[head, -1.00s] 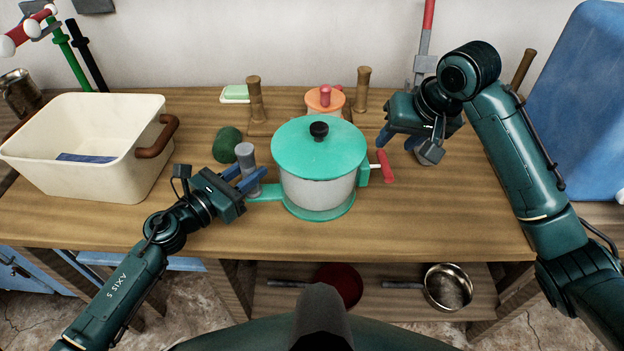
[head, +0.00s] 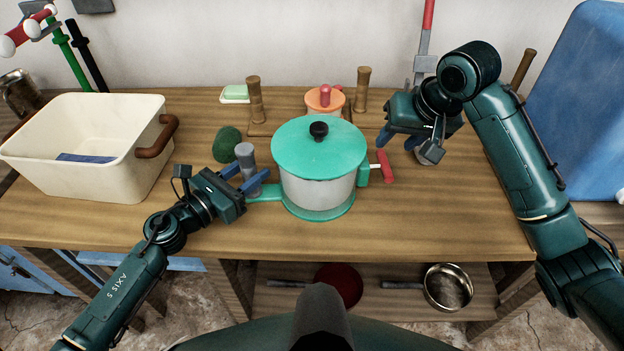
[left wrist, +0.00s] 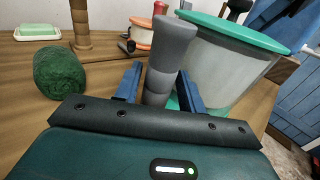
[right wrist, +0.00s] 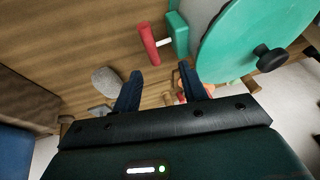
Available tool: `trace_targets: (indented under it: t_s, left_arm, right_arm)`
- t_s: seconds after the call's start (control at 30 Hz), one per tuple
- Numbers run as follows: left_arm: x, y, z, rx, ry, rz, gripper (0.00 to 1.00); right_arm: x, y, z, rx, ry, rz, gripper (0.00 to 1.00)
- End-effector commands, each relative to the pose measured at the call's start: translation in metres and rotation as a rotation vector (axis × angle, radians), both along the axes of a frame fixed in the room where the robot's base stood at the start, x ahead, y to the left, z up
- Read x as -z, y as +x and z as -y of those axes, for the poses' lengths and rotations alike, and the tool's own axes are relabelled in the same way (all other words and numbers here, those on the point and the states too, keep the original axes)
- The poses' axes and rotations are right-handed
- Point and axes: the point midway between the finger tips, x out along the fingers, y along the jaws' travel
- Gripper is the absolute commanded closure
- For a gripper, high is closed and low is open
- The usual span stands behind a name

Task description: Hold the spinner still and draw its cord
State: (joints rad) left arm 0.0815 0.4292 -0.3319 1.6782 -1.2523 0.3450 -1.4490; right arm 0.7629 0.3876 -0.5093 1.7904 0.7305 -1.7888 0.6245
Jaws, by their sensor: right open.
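The spinner has a pale bowl (head: 318,191) under a green lid (head: 318,148) with a black knob. A grey upright grip (head: 246,156) stands on a green arm at its left; it also shows in the left wrist view (left wrist: 170,55). A red cord handle (head: 385,166) sits at its right side, close to the green housing, and shows in the right wrist view (right wrist: 149,44). My left gripper (head: 248,176) has its fingers on either side of the grey grip; whether they press on it is unclear. My right gripper (head: 397,140) is open and empty, above and behind the red handle.
A cream basin (head: 85,180) with a brown handle stands at the left. A dark green roll (head: 226,144) lies behind the grey grip. A soap dish (head: 235,94), wooden posts and an orange-topped container (head: 325,101) stand behind. The front right counter is clear.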

Motion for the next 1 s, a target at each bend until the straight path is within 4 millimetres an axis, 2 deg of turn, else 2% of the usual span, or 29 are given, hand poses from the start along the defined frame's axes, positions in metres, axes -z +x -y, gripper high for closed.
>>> trace_targets:
  t_s: [0.17, 0.47, 0.57, 0.8, 1.0]
  left_arm:
    - [0.0, 0.0, 0.0, -0.001, 0.0, 0.0, 0.47]
    - [0.0, -0.004, -0.004, -0.003, 0.001, 0.001, 0.47]
    - [0.001, -0.014, -0.012, -0.002, 0.001, -0.002, 0.47]
    - [0.001, -0.054, -0.044, -0.003, 0.001, -0.003, 0.47]
    - [0.001, -0.081, -0.066, -0.002, 0.001, -0.002, 0.47]
  right_arm:
    - [0.0, 0.0, 0.0, 0.0, 0.0, 0.0, 0.58]
    - [0.0, 0.0, 0.0, 0.0, 0.0, 0.0, 0.58]
    - [0.0, 0.0, 0.0, 0.0, 0.0, 0.0, 0.58]
    - [0.0, 0.0, 0.0, 0.0, 0.0, 0.0, 0.58]
    - [0.0, 0.0, 0.0, 0.0, 0.0, 0.0, 0.58]
